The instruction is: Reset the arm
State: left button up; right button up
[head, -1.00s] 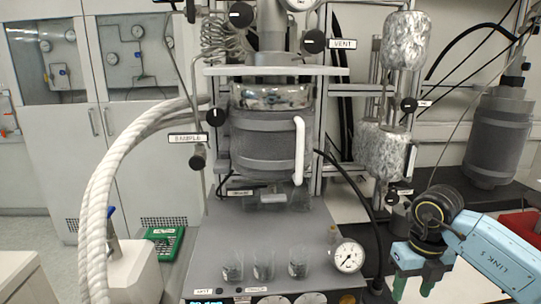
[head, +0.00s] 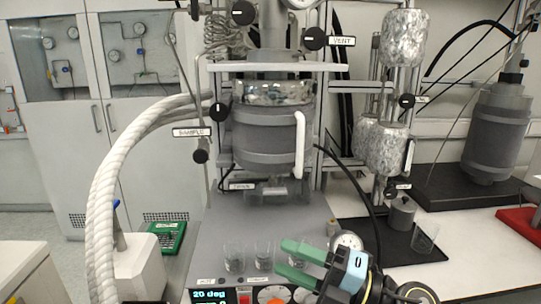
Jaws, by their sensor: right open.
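My right gripper (head: 290,261) is low in the head view, right of centre, with its two green fingers pointing left and spread apart. My left gripper is out of view.
The grey reactor vessel (head: 262,135) with its white handle stands behind the gripper. A control panel with a display (head: 209,296) is at the front.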

jog(key=w+d+f+m+t+h, duration=0.1)
jog(key=d+m+t+h, duration=0.5)
jog(key=m, duration=0.4)
jog(key=w+d+m+t+h, duration=0.2)
jog(key=d+m+t+h, duration=0.4)
jog(key=m, duration=0.4)
jog(key=s+d+f+m+g+h, duration=0.2)
jog(key=d+f+m+h, duration=0.15)
jog(key=f, duration=0.25)
jog(key=s+d+f+m+g+h, duration=0.2)
jog(key=s+f+m+h, duration=0.15)
jog(key=f+m, duration=0.2)
jog(key=s+f+m+g, duration=0.1)
jog(key=s+f+g, duration=0.55)
jog(key=s, duration=0.35)
jog(key=s+f+m+g, duration=0.1)
jog(key=s+f+g, duration=0.55)
jog(key=s, duration=0.35)
jog(key=s+f+x, duration=0.1)
jog(key=s+x, duration=0.2)
jog(key=x, duration=0.9)
jog(key=s+x, duration=0.2)
jog(key=x, duration=0.9)
jog(key=s+d+f+g, duration=0.1)
jog(key=s+d+f, duration=0.2)
jog(key=s+f, duration=1.3)
jog(key=shift+s+f+g, duration=0.3)
jog(key=shift+s, duration=0.6)
